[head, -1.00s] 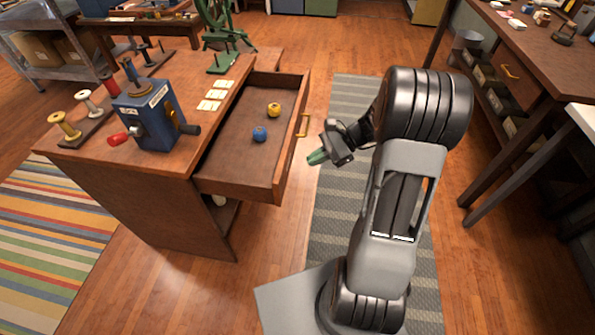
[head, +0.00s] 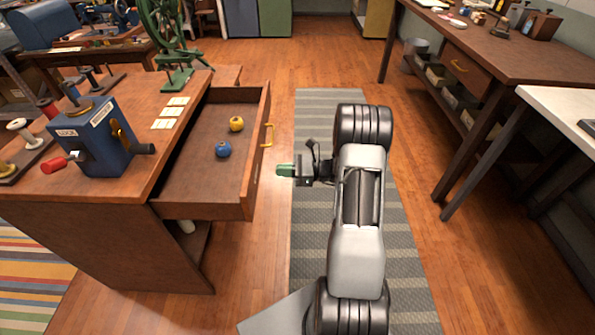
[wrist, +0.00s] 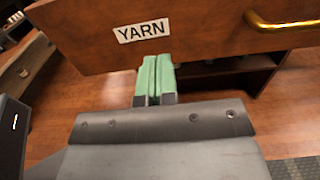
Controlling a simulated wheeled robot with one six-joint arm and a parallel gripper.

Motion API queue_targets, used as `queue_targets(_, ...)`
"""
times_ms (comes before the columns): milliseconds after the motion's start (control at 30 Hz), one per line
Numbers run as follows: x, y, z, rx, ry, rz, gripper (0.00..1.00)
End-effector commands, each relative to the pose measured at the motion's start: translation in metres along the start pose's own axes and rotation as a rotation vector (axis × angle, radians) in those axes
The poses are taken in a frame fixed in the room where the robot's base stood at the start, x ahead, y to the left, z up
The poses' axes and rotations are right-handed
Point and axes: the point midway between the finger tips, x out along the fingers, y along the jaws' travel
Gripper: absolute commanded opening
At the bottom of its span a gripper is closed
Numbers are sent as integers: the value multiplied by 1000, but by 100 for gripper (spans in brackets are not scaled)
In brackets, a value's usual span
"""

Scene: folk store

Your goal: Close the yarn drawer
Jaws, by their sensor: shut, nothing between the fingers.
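The yarn drawer (head: 209,182) stands pulled out of the wooden bench, with a blue yarn ball (head: 223,149) and a yellow yarn ball (head: 236,124) inside. Its brass handle (head: 267,135) is on the front face. In the wrist view, the drawer front (wrist: 205,25) carries a white YARN label (wrist: 143,31), and the brass handle (wrist: 285,22) is at upper right. My gripper (head: 279,170) has green fingers, shut and empty, pointing at the drawer front. In the wrist view the fingertips (wrist: 155,62) show just below the label. Whether they touch the front cannot be told.
The bench top (head: 135,150) holds a blue winder (head: 95,135), cards (head: 168,112) and spools. A grey striped rug (head: 315,225) lies under my arm. Another wooden table (head: 505,50) stands at right. Wooden floor is clear between the drawer and the rug.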

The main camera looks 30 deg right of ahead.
Motion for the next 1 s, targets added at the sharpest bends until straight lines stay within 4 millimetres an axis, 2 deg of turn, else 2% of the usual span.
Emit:
queue_targets(33, 10, 0, -1, -1, 0, 3, 0)
queue_targets(200, 34, 0, -1, -1, 0, 2, 0)
queue_targets(400, 52, 0, 0, -1, 1, 1, 0)
queue_targets(1000, 58, 0, 0, -1, 1, -2, 0)
